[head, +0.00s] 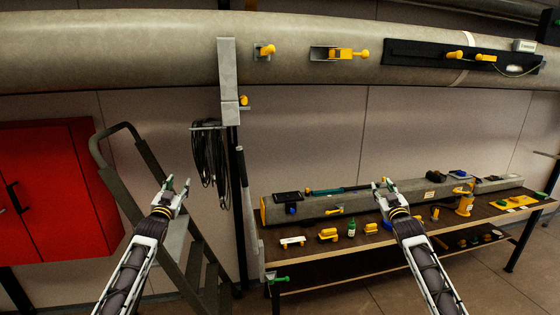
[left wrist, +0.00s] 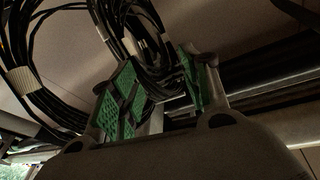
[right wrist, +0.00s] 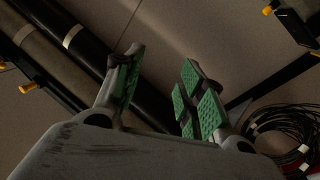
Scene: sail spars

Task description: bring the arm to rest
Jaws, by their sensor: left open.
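My left gripper (head: 177,183) is raised in front of the stepladder, left of the hanging black cable coil (head: 208,165). Its green-padded fingers (left wrist: 160,95) stand apart in the left wrist view. The cable loops (left wrist: 140,40) show behind and between them, and I see nothing gripped. My right gripper (head: 384,183) is raised in front of the grey beam on the workbench. Its green-padded fingers (right wrist: 155,88) are apart in the right wrist view, with nothing between them. Both forearms reach up from the bottom of the head view.
A workbench (head: 340,262) on the right carries a grey beam (head: 350,203), yellow parts and a small green bottle (head: 351,228). A large grey spar (head: 130,48) with yellow-handled fittings crosses the top. A dark stepladder (head: 150,160) and a red cabinet (head: 55,185) stand at left.

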